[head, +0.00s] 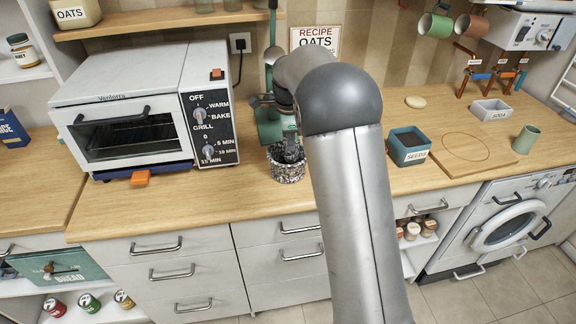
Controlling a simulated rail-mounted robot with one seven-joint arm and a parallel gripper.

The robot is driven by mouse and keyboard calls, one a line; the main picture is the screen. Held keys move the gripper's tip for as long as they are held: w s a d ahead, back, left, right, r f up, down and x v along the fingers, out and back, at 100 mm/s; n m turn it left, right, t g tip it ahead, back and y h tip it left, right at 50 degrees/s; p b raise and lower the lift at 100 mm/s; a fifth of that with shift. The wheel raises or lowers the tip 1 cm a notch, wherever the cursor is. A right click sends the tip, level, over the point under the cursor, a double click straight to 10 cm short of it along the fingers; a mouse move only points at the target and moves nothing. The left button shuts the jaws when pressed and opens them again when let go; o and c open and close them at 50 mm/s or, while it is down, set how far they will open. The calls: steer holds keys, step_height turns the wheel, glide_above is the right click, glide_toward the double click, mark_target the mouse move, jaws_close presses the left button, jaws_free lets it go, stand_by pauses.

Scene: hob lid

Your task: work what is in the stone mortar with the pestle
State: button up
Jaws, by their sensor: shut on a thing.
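The stone mortar (287,173) is a speckled grey cup on the wooden counter, to the right of the toaster oven. My gripper (290,136) is directly above it, small in the head view and partly hidden by my arm. It is shut on a dark, narrow thing that reaches down into the mortar and appears to be the pestle (292,152). The pestle looks roughly upright. Its lower end and the mortar's contents are hidden from this angle.
The toaster oven (130,110) stands close on the left. A teal seeds box (408,147), a wooden board (480,160), a soda box (490,111) and a green cup (526,139) are on the right. A recipe sign (315,40) hangs on the wall behind.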

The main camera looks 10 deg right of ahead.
steer(key=shift+f+b, duration=0.5)
steer(key=shift+f, duration=0.65)
steer(key=shift+f, duration=0.35)
steer(key=shift+w+a+r+p, duration=0.1)
steer(key=shift+a+r+p, duration=0.15)
steer(key=shift+r+p, duration=0.35)
steer(key=shift+w+a+r+p, duration=0.1)
steer(key=shift+a+r+p, duration=0.3)
steer(key=shift+r, duration=0.3)
steer(key=shift+w+a+r+p, duration=0.1)
steer(key=shift+a+r+p, duration=0.05)
steer(key=shift+r+p, duration=0.45)
steer(key=shift+f+b, duration=1.15)
steer(key=shift+f, duration=0.55)
steer(key=shift+f, duration=0.2)
steer(key=shift+s+r, duration=0.1)
